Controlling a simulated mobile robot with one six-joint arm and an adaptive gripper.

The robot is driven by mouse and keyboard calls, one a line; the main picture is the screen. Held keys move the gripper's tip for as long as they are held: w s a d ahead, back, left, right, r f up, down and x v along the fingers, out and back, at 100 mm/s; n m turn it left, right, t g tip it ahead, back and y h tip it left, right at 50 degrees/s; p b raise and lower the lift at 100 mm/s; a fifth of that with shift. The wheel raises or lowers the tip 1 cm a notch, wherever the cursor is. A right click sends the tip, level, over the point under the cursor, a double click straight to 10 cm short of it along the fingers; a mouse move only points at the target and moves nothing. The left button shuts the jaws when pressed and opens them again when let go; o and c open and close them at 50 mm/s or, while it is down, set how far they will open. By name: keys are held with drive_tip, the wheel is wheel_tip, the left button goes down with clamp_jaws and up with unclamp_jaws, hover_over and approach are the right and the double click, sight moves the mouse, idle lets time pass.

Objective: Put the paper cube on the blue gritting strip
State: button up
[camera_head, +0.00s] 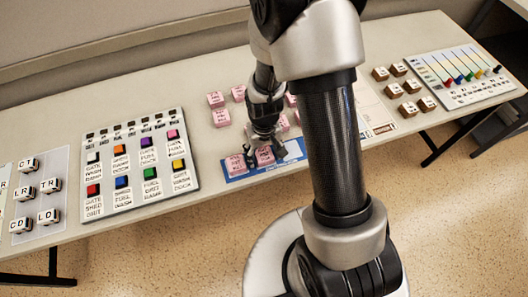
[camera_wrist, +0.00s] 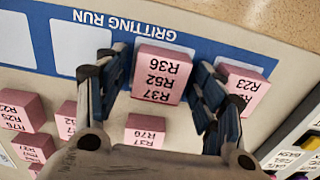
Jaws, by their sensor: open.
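The blue gritting strip (camera_head: 298,152) lies near the table's front edge; in the wrist view its band (camera_wrist: 120,32) reads GRITTING RUN. A pink paper cube (camera_wrist: 163,72) marked R36, R52, R37 is at one of its white slots, between the fingers of my gripper (camera_wrist: 160,92). The fingers are open with a gap on each side of it. In the head view my gripper (camera_head: 256,156) is low over the strip around this cube (camera_head: 265,156). A second pink cube (camera_wrist: 243,84) marked R23 sits on the strip beside it, at the left in the head view (camera_head: 237,165).
Several other pink cubes (camera_head: 221,117) stand behind the strip. A panel of coloured buttons (camera_head: 136,165) and white letter cubes (camera_head: 49,185) are left. Wooden cubes (camera_head: 409,109) and a slider board (camera_head: 462,78) are right. Two slots (camera_wrist: 75,44) at the wrist view's left are empty.

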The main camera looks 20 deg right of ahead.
wheel_tip(320, 180, up, 12)
drive_tip(key=p, duration=0.5)
wheel_tip(320, 180, up, 16)
drive_tip(key=t, duration=0.2)
hover_over(264, 154)
drive_tip(key=s, duration=0.5)
drive_tip(key=s+r+t, duration=0.2)
drive_tip(key=s+r, duration=0.6)
drive_tip(key=s, duration=0.2)
drive_tip(key=shift+t, duration=0.3)
